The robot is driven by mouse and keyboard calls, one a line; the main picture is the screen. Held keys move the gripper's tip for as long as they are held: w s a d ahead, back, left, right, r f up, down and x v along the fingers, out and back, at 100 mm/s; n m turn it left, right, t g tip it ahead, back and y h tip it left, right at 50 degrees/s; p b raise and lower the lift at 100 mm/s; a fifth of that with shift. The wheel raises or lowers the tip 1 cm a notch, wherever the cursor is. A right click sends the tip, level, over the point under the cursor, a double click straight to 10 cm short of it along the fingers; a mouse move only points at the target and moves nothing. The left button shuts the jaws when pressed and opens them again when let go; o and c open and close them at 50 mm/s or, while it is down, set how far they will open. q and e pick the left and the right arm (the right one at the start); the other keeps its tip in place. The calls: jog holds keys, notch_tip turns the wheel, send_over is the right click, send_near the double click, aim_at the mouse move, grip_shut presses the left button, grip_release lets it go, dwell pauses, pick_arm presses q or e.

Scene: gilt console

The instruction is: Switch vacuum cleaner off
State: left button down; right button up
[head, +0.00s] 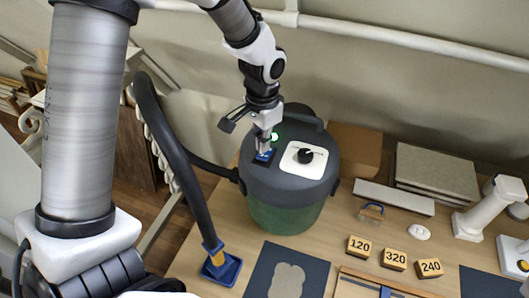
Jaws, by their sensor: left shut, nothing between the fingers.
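The vacuum cleaner (285,190) stands upright on the wooden table, with a dark grey top and a green lower drum. Its top has a white panel with a black knob (304,156). To the left of that panel is a blue switch (264,157) in a dark surround. A small green light (274,136) shows just above the switch. My left gripper (263,149) is shut and empty, its fingertips pointing down at the switch and partly hiding it. I cannot tell whether they touch it. My right gripper is not in view.
A black hose runs from the vacuum to a blue floor nozzle (221,268). Wooden blocks marked 120 (359,247), 320 (394,259) and 240 (429,268) lie at right. Behind them are stacked sheets (436,176) and a white column (490,208). A pipe runs along the wall.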

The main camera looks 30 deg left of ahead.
pick_arm(q)
jog(key=shift+s+f, duration=0.1)
jog(key=shift+f, duration=0.05)
jog(key=shift+f, duration=0.25)
